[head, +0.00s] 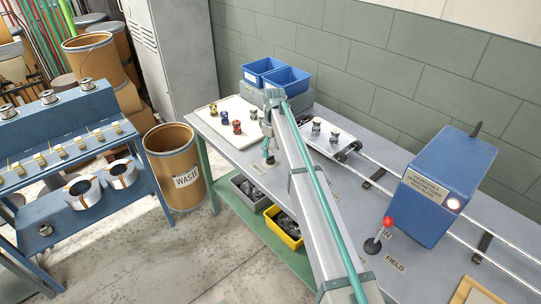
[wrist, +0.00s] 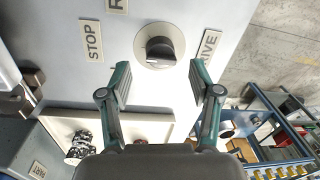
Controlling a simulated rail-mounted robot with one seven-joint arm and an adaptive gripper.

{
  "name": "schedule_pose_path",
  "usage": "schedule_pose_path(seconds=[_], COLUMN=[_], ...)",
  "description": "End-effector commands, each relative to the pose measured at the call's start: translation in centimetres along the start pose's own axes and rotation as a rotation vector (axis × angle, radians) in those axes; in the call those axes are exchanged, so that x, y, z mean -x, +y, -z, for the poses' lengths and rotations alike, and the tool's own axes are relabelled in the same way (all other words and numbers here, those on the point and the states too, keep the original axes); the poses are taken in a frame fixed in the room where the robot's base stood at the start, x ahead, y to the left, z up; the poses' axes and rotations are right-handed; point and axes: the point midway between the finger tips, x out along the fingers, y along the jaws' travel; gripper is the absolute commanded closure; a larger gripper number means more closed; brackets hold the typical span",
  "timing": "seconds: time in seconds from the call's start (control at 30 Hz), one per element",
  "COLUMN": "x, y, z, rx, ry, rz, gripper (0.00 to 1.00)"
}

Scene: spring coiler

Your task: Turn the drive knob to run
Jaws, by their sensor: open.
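In the wrist view the drive knob (wrist: 160,47) is a dark grip on a round pale base, set in a grey surface. A STOP label (wrist: 91,41) is to its left, a label starting with R (wrist: 117,5) is cut off above, and a partly hidden label ending in IVE (wrist: 209,45) is to its right. My gripper (wrist: 160,80) is open and empty. Its fingertips are spread to either side just below the knob in the picture, apparently not touching it. In the head view my arm blocks much of the tabletop around there.
A pale tray (head: 222,113) with several small coloured parts and a second tray (head: 325,150) with parts stand on the table. Blue bins (head: 287,81) stand behind. A blue machine box (head: 440,185) on rails and a red-knobbed lever (head: 380,235) are at right.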

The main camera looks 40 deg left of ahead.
Motion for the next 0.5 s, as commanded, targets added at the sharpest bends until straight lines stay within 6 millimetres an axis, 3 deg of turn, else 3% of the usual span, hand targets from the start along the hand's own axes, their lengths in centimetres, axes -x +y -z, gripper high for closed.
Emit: schedule_pose_path(seconds=[0.2,0.5], x=[-2.9,-4.1], y=[0.0,0.0], z=[0.0,0.0], rx=[0.000,-0.001], ry=[-0.001,0.000], rz=[0.000,-0.001], gripper=[0.37,0.37])
